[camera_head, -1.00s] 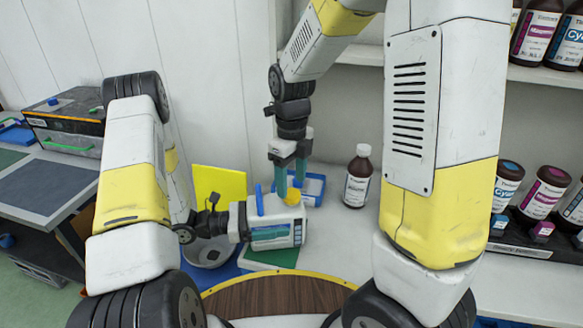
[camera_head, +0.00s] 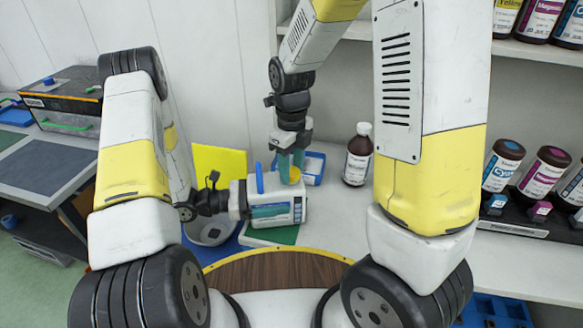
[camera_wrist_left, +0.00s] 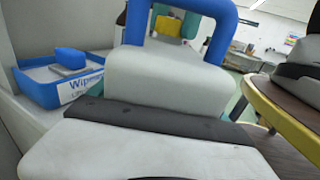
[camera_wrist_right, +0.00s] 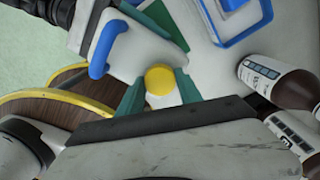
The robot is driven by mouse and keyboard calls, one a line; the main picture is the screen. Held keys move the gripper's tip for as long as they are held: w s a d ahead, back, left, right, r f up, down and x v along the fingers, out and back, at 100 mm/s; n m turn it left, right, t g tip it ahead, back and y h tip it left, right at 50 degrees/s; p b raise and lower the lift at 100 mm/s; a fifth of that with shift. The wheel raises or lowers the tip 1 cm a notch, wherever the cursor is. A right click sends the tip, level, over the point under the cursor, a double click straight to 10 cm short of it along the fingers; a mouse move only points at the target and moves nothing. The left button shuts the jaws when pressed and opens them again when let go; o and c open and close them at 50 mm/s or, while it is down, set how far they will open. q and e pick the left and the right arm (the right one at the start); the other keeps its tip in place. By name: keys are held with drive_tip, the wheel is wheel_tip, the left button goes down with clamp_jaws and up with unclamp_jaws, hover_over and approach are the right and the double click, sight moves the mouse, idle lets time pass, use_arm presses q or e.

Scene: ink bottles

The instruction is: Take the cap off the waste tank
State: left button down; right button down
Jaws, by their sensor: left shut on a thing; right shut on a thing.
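The waste tank (camera_head: 264,213) is a white jug with a blue handle (camera_head: 260,177). It stands upright on a green mat (camera_head: 270,236). Its yellow cap (camera_head: 294,174) sits at the tank's top right; it also shows in the right wrist view (camera_wrist_right: 160,80). My left gripper (camera_head: 256,212) is shut on the tank's body from the left, its teal fingers along the side. My right gripper (camera_head: 291,164) points down from above, its teal fingers shut on both sides of the cap. I cannot tell whether the cap is clear of the neck.
A blue wipes box (camera_head: 313,168) stands behind the tank. A brown bottle (camera_head: 357,155) stands to its right, with bare counter between. A yellow panel (camera_head: 219,165) and a grey bin (camera_head: 209,231) are on the left. Ink bottles (camera_head: 541,173) line the right.

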drive_tip(key=n, duration=0.8)
drive_tip(key=shift+n, duration=0.3)
drive_tip(key=n, duration=1.3)
drive_tip(key=shift+r+n, duration=0.1)
drive_tip(key=shift+n, duration=0.3)
drive_tip(key=n, duration=1.8)
drive_tip(key=shift+n, duration=0.4)
drive_tip(key=n, duration=1.2)
drive_tip(key=shift+r+n, duration=0.1)
drive_tip(key=shift+n, duration=0.3)
drive_tip(key=shift+r, duration=0.15)
drive_tip(key=shift+r, duration=0.9)
